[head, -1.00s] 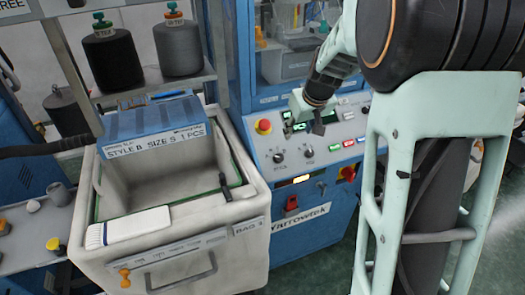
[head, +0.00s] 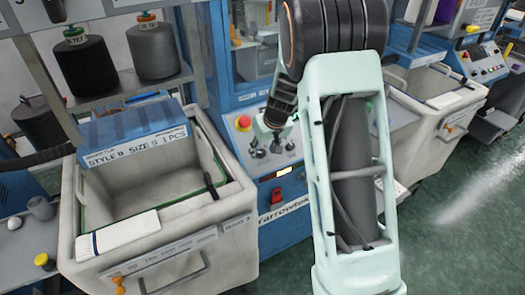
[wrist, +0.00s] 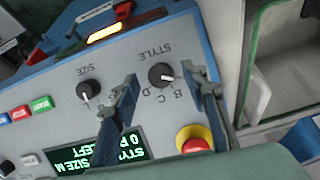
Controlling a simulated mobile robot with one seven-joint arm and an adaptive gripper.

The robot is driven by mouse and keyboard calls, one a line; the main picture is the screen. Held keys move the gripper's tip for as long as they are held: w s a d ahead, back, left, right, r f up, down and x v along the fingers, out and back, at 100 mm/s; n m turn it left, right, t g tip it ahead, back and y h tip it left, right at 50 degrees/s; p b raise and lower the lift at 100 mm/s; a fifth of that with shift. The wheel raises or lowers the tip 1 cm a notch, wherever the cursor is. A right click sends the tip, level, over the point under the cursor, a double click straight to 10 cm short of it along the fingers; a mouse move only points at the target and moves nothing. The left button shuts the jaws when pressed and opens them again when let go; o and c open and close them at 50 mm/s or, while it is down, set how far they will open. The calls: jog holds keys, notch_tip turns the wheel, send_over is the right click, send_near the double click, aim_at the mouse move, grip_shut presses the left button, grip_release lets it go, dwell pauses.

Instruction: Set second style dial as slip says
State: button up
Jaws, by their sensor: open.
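The STYLE dial (wrist: 161,75) is a black knob on the pale control panel (wrist: 215,60), upside down in the wrist view. Letters B, C and D show beside it; its white mark points right, and the letter there is hidden. My gripper (wrist: 160,74) is open, one finger on each side of the dial; I cannot tell whether they touch it. In the head view my gripper (head: 270,146) is at the panel and partly covers the knobs. The slip (head: 135,145), on a blue holder at the bin, reads STYLE B SIZE S 1 PCS.
The SIZE dial (wrist: 88,90) is left of the fingers. A red and yellow stop button (wrist: 194,140) lies close below the right finger. A lit green display (wrist: 100,155) is partly covered. The grey bin (head: 240,195) stands left of the panel.

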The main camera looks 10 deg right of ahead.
jog(key=shift+x, duration=0.9)
grip_shut()
